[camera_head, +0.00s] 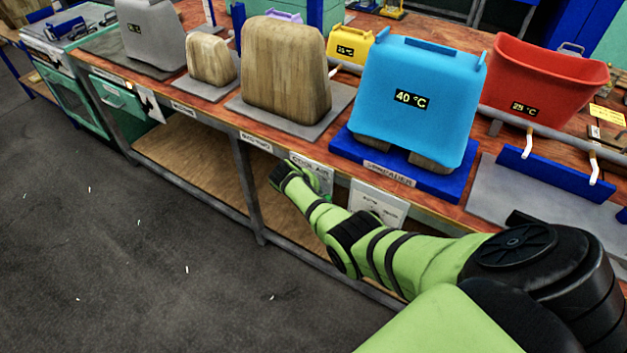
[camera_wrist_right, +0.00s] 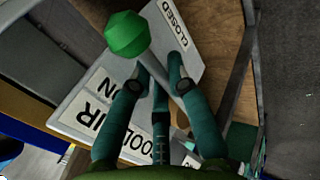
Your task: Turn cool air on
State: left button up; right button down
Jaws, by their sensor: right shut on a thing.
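The cool air panel (camera_head: 309,165) is a pale plate on the bench's front edge, partly hidden by my right gripper (camera_head: 322,180). In the right wrist view the panel (camera_wrist_right: 75,112) bears words that read like "COOL AIR ON", with "CLOSED" at its other end. A grey lever with a green faceted knob (camera_wrist_right: 126,35) stands out from it. My right gripper (camera_wrist_right: 155,72) is shut on the lever's shaft, just below the knob. The knob sticks out beyond the fingertips. My left gripper is not in view.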

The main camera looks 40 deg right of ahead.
dwell(0.3)
jog(key=c, duration=1.2)
grip_release()
jog(key=shift+o, duration=0.2)
jog(key=v, duration=1.2)
jog(key=shift+w, duration=0.1)
